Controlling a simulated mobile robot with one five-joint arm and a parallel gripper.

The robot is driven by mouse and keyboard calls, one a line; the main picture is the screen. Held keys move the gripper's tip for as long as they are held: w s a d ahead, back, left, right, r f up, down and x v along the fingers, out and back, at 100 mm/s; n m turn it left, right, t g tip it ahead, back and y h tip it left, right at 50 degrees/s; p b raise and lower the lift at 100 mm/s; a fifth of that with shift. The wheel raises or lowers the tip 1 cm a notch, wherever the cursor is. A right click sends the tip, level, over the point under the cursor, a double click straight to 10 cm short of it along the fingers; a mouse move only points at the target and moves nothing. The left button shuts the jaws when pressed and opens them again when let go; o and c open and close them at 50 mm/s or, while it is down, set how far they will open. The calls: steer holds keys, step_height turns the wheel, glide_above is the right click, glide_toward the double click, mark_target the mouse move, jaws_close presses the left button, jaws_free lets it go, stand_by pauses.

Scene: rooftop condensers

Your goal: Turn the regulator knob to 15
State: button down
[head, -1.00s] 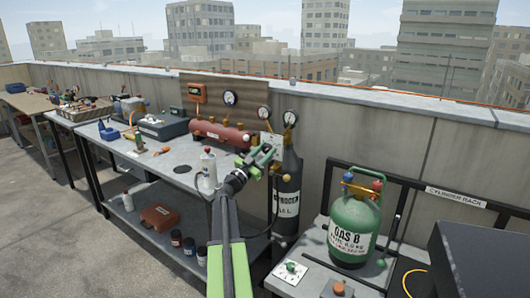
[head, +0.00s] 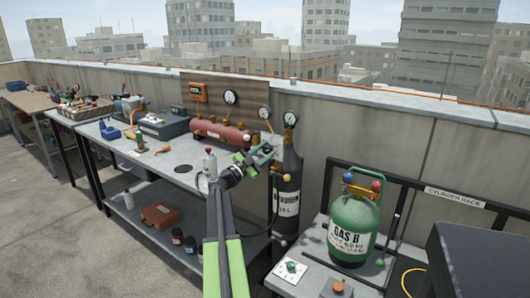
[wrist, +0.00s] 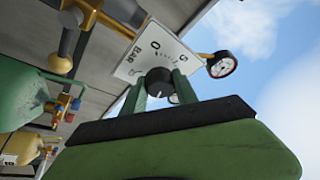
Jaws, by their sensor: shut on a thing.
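The black regulator knob (wrist: 159,82) sits between the two green fingers of my gripper (wrist: 160,90) in the wrist view, and the fingers are shut on its sides. Behind it is a white dial plate (wrist: 136,62) marked BAR, with 0 and 5 readable; other marks are too small or hidden. The knob's setting cannot be read. In the head view my gripper (head: 262,158) is at the regulator, in front of the dark nitrogen cylinder (head: 287,195) and beside the workbench; it hides the knob there.
A round gauge (wrist: 221,65) is close beside the dial plate. The green GAS B cylinder (head: 352,235) stands to the right on a low stand. The workbench (head: 183,178) at left carries a red tank (head: 215,133). Open floor lies at lower left.

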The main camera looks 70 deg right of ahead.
steer(key=shift+w, duration=0.25)
steer(key=c, duration=1)
jaws_free()
steer(key=shift+f, duration=0.1)
steer(key=shift+c, duration=0.2)
steer(key=shift+o, duration=0.5)
steer(key=shift+w+a+f, duration=0.1)
steer(key=shift+a+f, duration=0.05)
steer(key=shift+a, duration=0.2)
steer(key=b+v, duration=0.5)
steer(key=v, duration=1.1)
steer(key=shift+w+a, duration=0.15)
steer(key=shift+a, duration=0.1)
